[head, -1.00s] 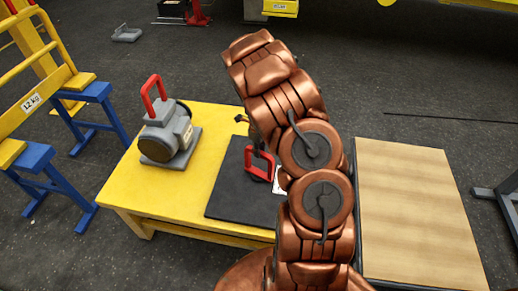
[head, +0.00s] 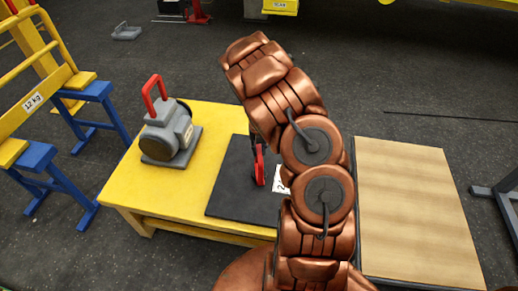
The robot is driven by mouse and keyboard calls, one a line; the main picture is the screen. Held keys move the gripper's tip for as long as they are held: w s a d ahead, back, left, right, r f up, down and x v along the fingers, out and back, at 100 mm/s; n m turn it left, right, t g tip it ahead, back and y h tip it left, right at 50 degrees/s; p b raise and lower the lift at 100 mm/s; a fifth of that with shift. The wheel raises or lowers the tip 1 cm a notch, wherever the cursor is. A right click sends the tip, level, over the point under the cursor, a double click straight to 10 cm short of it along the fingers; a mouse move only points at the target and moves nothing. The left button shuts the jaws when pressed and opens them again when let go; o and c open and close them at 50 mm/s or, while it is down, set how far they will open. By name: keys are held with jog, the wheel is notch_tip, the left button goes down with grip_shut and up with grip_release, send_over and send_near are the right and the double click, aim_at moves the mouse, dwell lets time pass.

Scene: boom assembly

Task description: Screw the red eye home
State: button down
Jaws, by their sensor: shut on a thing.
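The red eye (head: 260,168) stands over the black mat (head: 228,190) on the yellow table (head: 128,182). I see it nearly edge-on, as a narrow upright red shape. My gripper (head: 257,146) is above it, shut on it, mostly hidden behind my copper arm. The fingertips and the lower end of the eye are hard to make out.
A grey motor-like unit (head: 167,140) with a red handle stands on the table's left. A white card (head: 280,181) lies by the eye, partly covered by my arm. A wooden-topped platform (head: 410,205) is at right. Blue trestles (head: 52,180) hold a yellow frame at left.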

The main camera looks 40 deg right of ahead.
jog(key=shift+w+d+r+m, duration=0.1)
jog(key=shift+m, duration=0.7)
jog(key=c, duration=1)
grip_release()
jog(key=shift+c, duration=0.2)
notch_tip(320, 180, up, 12)
